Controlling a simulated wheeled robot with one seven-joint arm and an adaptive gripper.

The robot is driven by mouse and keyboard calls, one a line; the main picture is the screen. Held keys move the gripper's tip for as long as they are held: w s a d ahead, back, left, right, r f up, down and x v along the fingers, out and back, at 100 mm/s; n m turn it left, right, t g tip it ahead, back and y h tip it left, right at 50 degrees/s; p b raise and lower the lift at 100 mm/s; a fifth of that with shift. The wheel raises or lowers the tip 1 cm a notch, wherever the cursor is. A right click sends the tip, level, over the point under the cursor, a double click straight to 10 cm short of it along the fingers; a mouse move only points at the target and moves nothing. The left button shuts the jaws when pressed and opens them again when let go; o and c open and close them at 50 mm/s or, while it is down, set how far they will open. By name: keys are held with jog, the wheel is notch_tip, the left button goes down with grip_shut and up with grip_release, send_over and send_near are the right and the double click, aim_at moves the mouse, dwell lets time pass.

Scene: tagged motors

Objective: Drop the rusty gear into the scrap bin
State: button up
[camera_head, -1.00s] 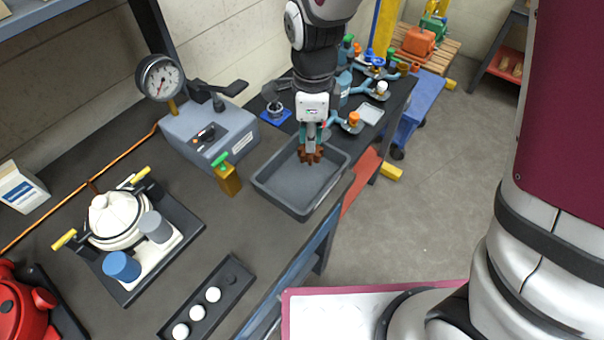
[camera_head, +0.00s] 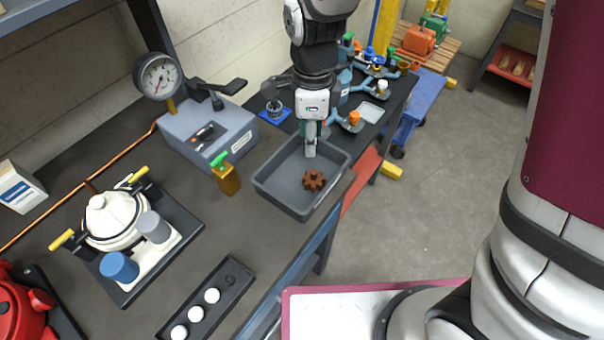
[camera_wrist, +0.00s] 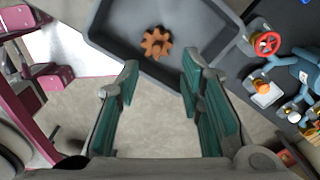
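The rusty gear (camera_head: 314,180) is brown and toothed, and it lies on the floor of the grey scrap bin (camera_head: 265,186). In the wrist view the gear (camera_wrist: 156,42) lies flat inside the bin (camera_wrist: 215,62), beyond my fingertips. My gripper (camera_head: 311,152) is above the bin, apart from the gear. In the wrist view my gripper (camera_wrist: 160,80) is open, with a wide empty gap between its green-padded fingers.
A grey gauge device (camera_head: 205,130) and a brass block with a green top (camera_head: 227,178) stand left of the bin. Blue valve fittings (camera_head: 350,122) stand behind it to the right. A black tray with white round pieces (camera_head: 207,300) lies in front.

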notch_tip(320, 180, up, 11)
dwell(0.4)
jog(key=s+d+r+n+t, duration=0.2)
jog(key=s+d+r+n, duration=0.3)
jog(key=s+d+n, duration=0.2)
jog(key=s+d+r+n+t, duration=0.3)
jog(key=s+d+r+n, duration=0.2)
jog(key=s+d+n, duration=0.2)
jog(key=d+n, duration=0.2)
jog(key=n, duration=0.2)
jog(key=shift+s+n+t, duration=0.3)
jog(key=shift+r, duration=0.15)
